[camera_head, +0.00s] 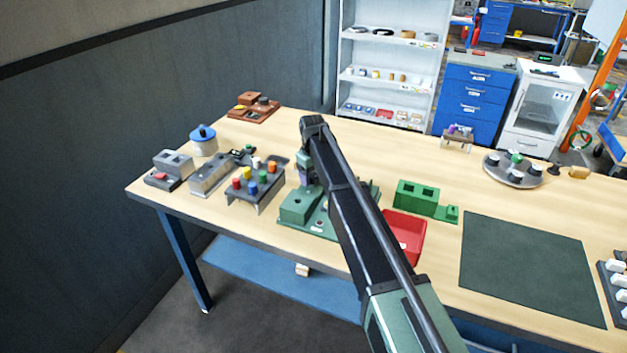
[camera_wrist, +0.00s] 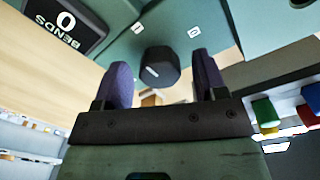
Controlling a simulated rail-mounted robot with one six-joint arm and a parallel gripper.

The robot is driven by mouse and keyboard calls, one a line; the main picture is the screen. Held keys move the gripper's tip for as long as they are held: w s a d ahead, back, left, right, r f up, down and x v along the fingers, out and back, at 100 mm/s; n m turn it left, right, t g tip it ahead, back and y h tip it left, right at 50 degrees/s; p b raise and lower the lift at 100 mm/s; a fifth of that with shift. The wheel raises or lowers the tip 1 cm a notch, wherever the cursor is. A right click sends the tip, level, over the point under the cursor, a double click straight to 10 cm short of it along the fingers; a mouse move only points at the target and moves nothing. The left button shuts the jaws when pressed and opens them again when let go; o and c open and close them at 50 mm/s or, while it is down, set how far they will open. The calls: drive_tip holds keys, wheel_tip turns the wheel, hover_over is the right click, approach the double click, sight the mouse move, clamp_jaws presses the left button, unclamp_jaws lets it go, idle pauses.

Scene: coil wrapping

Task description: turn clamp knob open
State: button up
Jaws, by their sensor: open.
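The clamp knob (camera_wrist: 161,66) is a dark, many-sided knob with a short white line on its face. It sits on a green panel (camera_wrist: 215,20) of the bending fixture, close to two small white labels whose marks are hard to read. My gripper (camera_wrist: 163,78) is open, with its two purple fingers either side of the knob and a visible gap at each. I cannot tell how deep the knob lies between them. In the head view the green fixture (camera_head: 297,206) stands on the bench, and my arm hides much of it and the knob.
A display reading "0 BENDS" (camera_wrist: 66,22) is beside the panel. A rack of coloured pegs (camera_head: 255,183) stands left of the fixture. A red tray (camera_head: 408,238) and a green block (camera_head: 417,194) lie to the right. A dark mat (camera_head: 530,265) is bare.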

drive_tip(key=c, duration=0.9)
drive_tip(key=shift+m, duration=0.4)
drive_tip(key=m, duration=1.2)
drive_tip(key=shift+m, duration=0.3)
drive_tip(key=shift+m+g, duration=0.3)
drive_tip(key=shift+m, duration=2)
